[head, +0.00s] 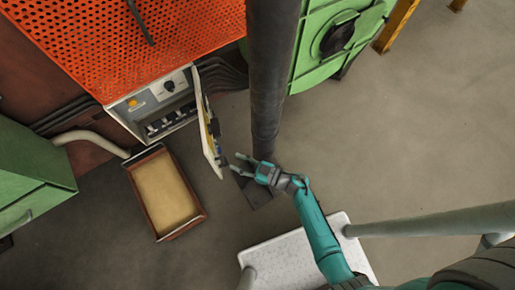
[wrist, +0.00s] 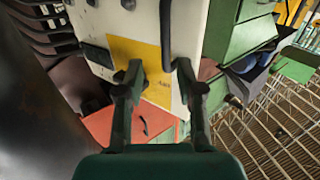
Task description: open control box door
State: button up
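The control box (head: 158,108) has its front open, with switches and a dark knob visible inside. Its white door (head: 204,122) stands swung outward on the right side of the box. In the wrist view, the door (wrist: 108,18) is a white panel with a yellow label (wrist: 150,60) and a dark bar handle (wrist: 166,32). My gripper (head: 238,163) is just right of the door's lower end. In the wrist view, my gripper's fingers (wrist: 157,72) are apart with nothing held between them, and the handle lies beyond the tips. Whether a finger touches the door is unclear.
A dark vertical pipe (head: 268,80) stands close behind my gripper. A brown tray (head: 166,192) lies on the floor below the box. An orange perforated panel (head: 130,40) is above, and a green cabinet (head: 30,180) is at left.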

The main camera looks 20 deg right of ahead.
jog(key=v, duration=0.7)
jog(key=shift+s+d, duration=0.2)
jog(key=shift+c, duration=0.2)
